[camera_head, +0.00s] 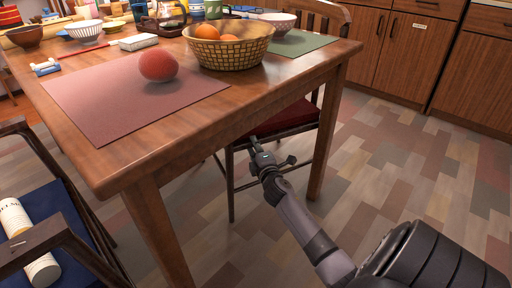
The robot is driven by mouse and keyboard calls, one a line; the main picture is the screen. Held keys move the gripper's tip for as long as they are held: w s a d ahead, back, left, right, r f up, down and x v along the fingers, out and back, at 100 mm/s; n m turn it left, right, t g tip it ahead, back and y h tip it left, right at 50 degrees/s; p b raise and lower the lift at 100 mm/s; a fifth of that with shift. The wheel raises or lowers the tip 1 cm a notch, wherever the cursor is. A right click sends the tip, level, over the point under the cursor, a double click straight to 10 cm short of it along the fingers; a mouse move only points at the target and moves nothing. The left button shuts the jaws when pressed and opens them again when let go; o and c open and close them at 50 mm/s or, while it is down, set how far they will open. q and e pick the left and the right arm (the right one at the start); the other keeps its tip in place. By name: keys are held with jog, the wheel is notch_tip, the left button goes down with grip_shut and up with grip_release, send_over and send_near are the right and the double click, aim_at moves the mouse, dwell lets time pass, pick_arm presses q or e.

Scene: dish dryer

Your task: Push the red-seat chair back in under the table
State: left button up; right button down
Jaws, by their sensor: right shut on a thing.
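The red-seat chair (285,118) stands at the right side of the wooden table (215,123), and the tabletop and a table leg hide part of it. Its dark red seat and thin dark legs show below the table edge. A slatted wooden backrest (318,12) rises behind the table's far right corner and seems to belong to it. My right gripper (257,148) reaches in from the lower right, below the tabletop, and is shut on the chair's front seat edge or frame. The exact contact is small and hard to see. My left gripper is not in view.
A table leg (328,135) stands just right of the chair. A blue-seat chair (68,232) holding a rolled item (25,245) is at lower left. A fruit basket (230,50) and dishes are on the table. Cabinets (400,45) line the back; the right floor is clear.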

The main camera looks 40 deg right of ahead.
jog(key=c, duration=1.8)
grip_release()
jog(key=shift+w+a+r, duration=0.35)
jog(key=shift+a+r, duration=0.1)
jog(key=shift+a, duration=0.3)
jog(key=shift+o, duration=1.4)
jog(key=shift+w+a+r, duration=0.15)
jog(key=shift+r, duration=0.1)
jog(key=shift+o, duration=1.4)
jog(key=shift+d, duration=0.25)
jog(key=shift+d+f, duration=0.1)
jog(key=shift+s, duration=0.3)
jog(key=v, duration=1.1)
jog(key=shift+s, duration=0.35)
